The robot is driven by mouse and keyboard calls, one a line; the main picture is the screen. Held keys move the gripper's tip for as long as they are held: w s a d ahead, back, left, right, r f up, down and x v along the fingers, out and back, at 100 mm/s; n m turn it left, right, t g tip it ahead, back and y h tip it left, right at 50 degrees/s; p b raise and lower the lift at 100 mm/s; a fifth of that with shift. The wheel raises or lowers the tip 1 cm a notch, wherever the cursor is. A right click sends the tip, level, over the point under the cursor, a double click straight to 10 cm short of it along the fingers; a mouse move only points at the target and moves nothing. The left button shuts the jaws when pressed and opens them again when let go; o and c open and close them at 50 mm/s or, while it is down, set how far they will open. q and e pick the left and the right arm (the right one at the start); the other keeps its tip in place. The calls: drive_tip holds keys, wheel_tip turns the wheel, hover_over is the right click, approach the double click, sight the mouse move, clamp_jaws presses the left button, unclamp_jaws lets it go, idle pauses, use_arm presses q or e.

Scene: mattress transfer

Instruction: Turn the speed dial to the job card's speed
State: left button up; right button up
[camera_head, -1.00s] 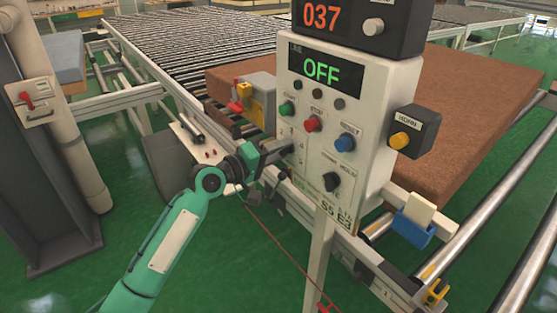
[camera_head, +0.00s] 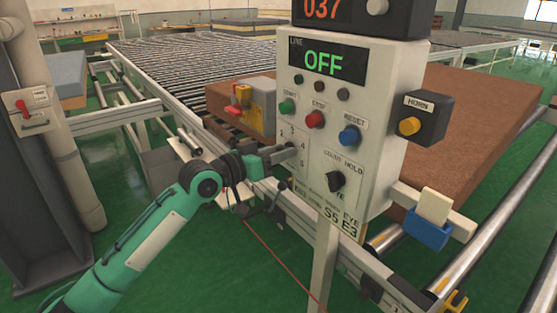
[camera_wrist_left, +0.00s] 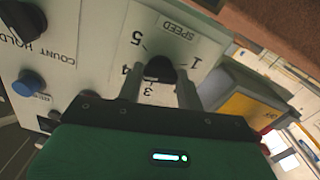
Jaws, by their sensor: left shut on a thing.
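The speed dial (camera_head: 291,147) is a small dark knob at the left of the white control panel (camera_head: 376,95). In the left wrist view the black dial (camera_wrist_left: 160,67) sits under the word SPEED, with numerals 1, 3, 4 and 5 readable around it. I cannot tell which numeral it points at. My left gripper (camera_head: 286,151) is shut on the dial, one finger on each side, as the wrist view shows (camera_wrist_left: 163,80). Large text "S5 E3" (camera_head: 340,222) is at the panel's bottom. The line display (camera_head: 322,63) reads OFF. My right gripper is not in view.
Green (camera_head: 287,106), red (camera_head: 315,119) and blue (camera_head: 348,135) buttons sit above a black count/hold knob (camera_head: 335,181). A horn box (camera_head: 418,117) sticks out right, above a blue holder (camera_head: 427,232) with a cream card. A brown mattress (camera_head: 470,110) lies behind the panel.

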use_arm(q)
drive_tip(key=shift+f+m+b, duration=0.15)
drive_tip(key=shift+m+b, duration=0.95)
drive_tip(key=shift+m, duration=3.2)
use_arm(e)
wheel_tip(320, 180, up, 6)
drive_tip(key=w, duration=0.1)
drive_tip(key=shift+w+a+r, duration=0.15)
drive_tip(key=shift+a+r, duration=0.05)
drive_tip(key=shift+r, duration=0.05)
use_arm(q)
drive_tip(key=o, duration=1)
drive_tip(key=b+v, duration=0.1)
drive_tip(key=v, duration=1.3)
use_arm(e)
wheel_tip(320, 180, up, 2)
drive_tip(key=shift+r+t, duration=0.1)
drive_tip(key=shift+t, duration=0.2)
